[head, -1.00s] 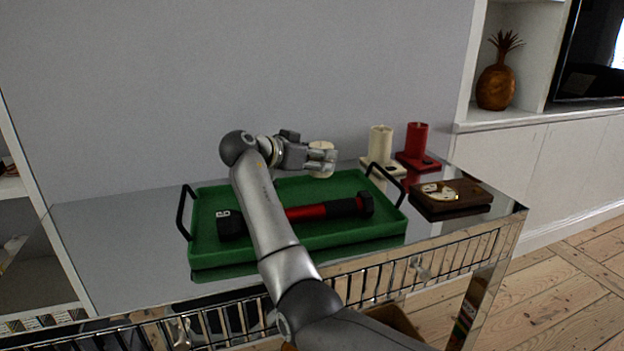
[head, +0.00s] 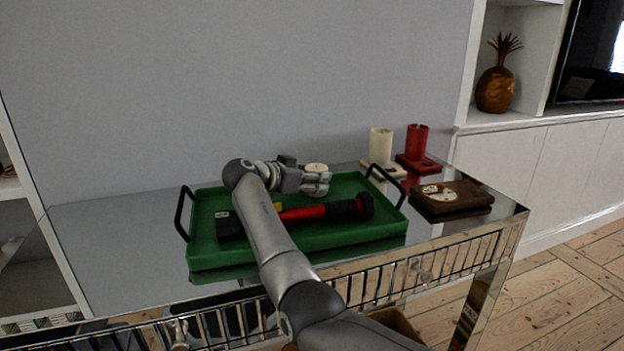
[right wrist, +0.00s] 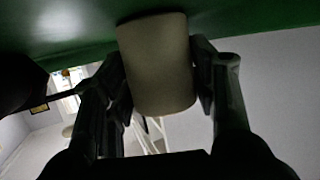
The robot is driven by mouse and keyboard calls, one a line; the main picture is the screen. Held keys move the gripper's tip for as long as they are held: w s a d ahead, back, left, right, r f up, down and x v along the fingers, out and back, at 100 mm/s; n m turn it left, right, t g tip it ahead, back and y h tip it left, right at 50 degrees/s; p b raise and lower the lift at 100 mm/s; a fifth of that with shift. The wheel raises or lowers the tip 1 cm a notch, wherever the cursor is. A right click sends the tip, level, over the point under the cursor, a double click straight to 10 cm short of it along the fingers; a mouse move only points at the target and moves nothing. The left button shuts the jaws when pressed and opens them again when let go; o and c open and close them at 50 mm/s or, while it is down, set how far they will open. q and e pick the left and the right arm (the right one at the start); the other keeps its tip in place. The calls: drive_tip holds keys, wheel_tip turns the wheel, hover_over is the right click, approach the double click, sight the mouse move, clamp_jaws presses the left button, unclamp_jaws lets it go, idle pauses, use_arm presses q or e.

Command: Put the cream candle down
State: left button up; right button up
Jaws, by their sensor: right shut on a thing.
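My right gripper (head: 318,184) is shut on a short cream candle (head: 316,167) at the back part of the green tray (head: 345,237). In the head view only the candle's top shows behind the fingers. In the right wrist view the candle (right wrist: 158,65) sits between the two fingers of the gripper (right wrist: 162,75), its end close against the green tray surface (right wrist: 70,25). I cannot tell for certain whether it touches the tray. My left gripper is not in view.
A red and black flashlight-like tool (head: 305,212) lies in the tray in front of the candle. A taller cream candle (head: 380,146) and a red candle (head: 416,142) stand on bases behind the tray. A dark brown box (head: 450,197) lies right of it.

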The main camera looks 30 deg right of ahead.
drive_tip(key=shift+s+f+b, duration=0.15)
drive_tip(key=shift+f+b, duration=0.2)
drive_tip(key=shift+f, duration=0.35)
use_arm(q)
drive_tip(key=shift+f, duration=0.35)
use_arm(e)
drive_tip(key=o, duration=1.1)
drive_tip(key=shift+a+f, duration=0.1)
drive_tip(key=shift+f, duration=0.05)
drive_tip(key=shift+a+r+p, duration=0.1)
drive_tip(key=shift+r+p, duration=0.4)
drive_tip(key=shift+r, duration=0.2)
drive_tip(key=v, duration=0.6)
drive_tip(key=shift+r, duration=0.1)
drive_tip(key=shift+a+r, duration=0.15)
drive_tip(key=shift+a, duration=0.15)
drive_tip(key=shift+a+r, duration=0.1)
drive_tip(key=shift+a, duration=0.1)
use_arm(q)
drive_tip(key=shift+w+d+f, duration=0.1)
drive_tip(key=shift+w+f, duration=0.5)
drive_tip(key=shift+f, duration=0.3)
